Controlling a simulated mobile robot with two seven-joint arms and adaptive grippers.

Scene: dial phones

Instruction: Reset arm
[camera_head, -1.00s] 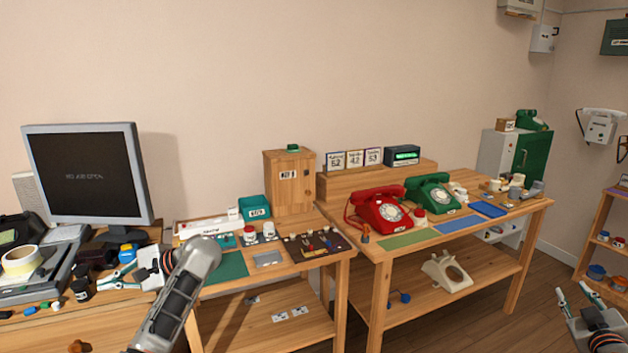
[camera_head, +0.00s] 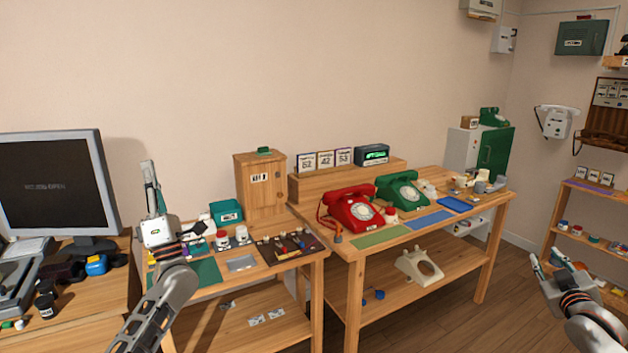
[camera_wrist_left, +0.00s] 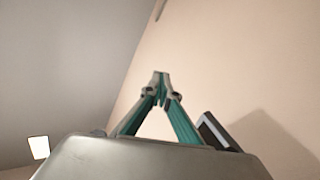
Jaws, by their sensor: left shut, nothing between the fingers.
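My left gripper (camera_head: 148,166) is raised upright in front of the wall, above the left end of the middle table. In the left wrist view its teal fingers (camera_wrist_left: 160,76) meet at the tips, shut on nothing, with bare wall and ceiling beyond. My right gripper (camera_head: 545,262) is at the right, over the floor between the table and a shelf, with its two fingers apart and nothing visible between them. A red dial phone (camera_head: 352,208) and a green dial phone (camera_head: 401,191) stand on the right table, away from both grippers.
A monitor (camera_head: 55,185) stands left of my left gripper. A wooden shelf (camera_head: 553,215) rises behind my right gripper. The wall space above the tables is clear.

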